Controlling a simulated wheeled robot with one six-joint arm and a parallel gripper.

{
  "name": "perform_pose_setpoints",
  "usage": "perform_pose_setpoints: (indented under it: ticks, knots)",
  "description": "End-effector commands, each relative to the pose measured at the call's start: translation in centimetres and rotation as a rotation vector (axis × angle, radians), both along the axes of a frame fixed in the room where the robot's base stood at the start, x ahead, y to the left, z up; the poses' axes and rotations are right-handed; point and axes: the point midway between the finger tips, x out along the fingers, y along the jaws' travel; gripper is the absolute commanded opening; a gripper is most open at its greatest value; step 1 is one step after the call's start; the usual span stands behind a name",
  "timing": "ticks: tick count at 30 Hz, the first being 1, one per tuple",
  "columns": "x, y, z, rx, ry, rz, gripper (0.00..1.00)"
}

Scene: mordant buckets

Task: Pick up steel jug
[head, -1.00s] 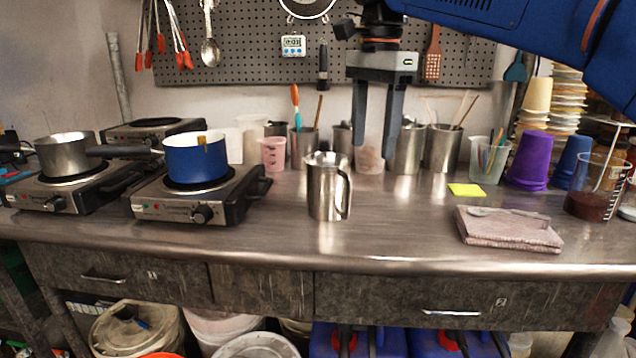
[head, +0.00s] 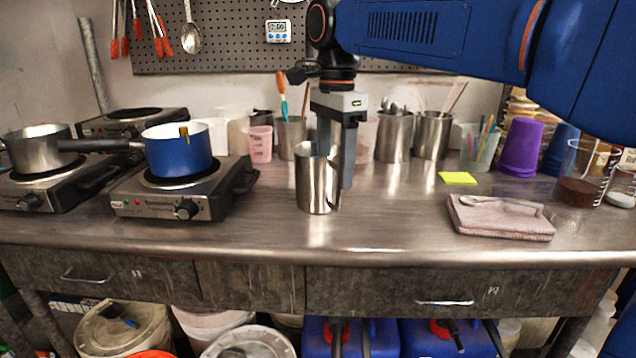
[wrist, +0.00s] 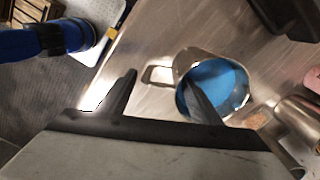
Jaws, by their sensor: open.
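The steel jug (head: 317,188) stands upright on the metal worktop, right of the hot plates. In the wrist view the steel jug (wrist: 240,98) shows from above, with blue contents and its handle at the left. My gripper (head: 336,168) is open and points down at the jug. In the wrist view my gripper (wrist: 159,77) has the handle between its fingers, one finger overlapping the mouth and the other beyond the handle. In the head view one fingertip is hidden at the jug's rim. I cannot tell whether it is inside the mouth or whether anything touches.
A blue pot (head: 178,152) sits on a hot plate (head: 150,206) at the left. Steel utensil cups (head: 394,138) stand behind the jug. A folded cloth (head: 490,219) with a spoon and a yellow note (head: 457,178) lie to the right. The worktop in front is clear.

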Motion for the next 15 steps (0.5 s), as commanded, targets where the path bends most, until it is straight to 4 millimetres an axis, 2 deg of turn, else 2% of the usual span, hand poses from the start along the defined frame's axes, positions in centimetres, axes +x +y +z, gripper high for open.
perform_pose_setpoints:
  ticks: [8, 15]
  knots:
    - [-0.1, 0.0, -1.8, -0.001, 0.002, 0.0, 0.59]
    - [-0.2, 0.1, -5.0, -0.001, 0.003, 0.0, 0.59]
